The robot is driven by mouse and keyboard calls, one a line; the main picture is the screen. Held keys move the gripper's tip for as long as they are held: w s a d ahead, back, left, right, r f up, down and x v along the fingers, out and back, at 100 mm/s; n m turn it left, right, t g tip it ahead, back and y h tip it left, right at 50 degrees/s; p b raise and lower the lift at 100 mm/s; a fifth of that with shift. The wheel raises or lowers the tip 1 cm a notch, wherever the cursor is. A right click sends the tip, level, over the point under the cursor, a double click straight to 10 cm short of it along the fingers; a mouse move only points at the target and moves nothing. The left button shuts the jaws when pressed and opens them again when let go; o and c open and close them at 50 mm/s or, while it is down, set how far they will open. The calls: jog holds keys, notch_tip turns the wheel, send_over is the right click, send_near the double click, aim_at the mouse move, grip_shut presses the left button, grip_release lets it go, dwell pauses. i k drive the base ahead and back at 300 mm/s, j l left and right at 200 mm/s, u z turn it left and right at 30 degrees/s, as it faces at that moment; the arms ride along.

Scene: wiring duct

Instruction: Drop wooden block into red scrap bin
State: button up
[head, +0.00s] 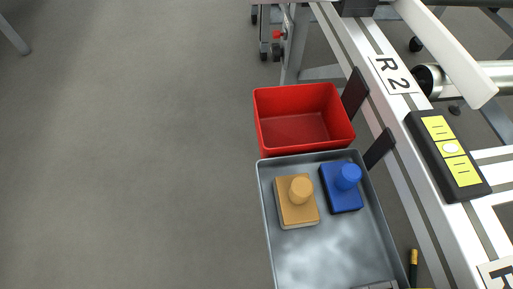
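The wooden block (297,212) is tan with a round knob on top. It sits in the left part of the grey metal tray (310,263), left of a blue block. The red scrap bin (304,146) is an open box just beyond the tray, and its visible inside looks empty. My gripper does not show in this view.
A blue block (344,200) with a round knob stands in the tray beside the wooden block. A white frame rail (371,76) with an R2 label and a black box with yellow panels (450,158) runs along the right. Grey floor (130,150) lies open at left.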

aim_at(304, 139)
jog(key=i+j, duration=0.2)
jog(key=i, duration=0.15)
jog(key=i+j+u, duration=0.15)
jog(key=i, duration=0.25)
jog(key=i+l, duration=0.3)
jog(key=l, duration=0.2)
jog(key=u, duration=0.05)
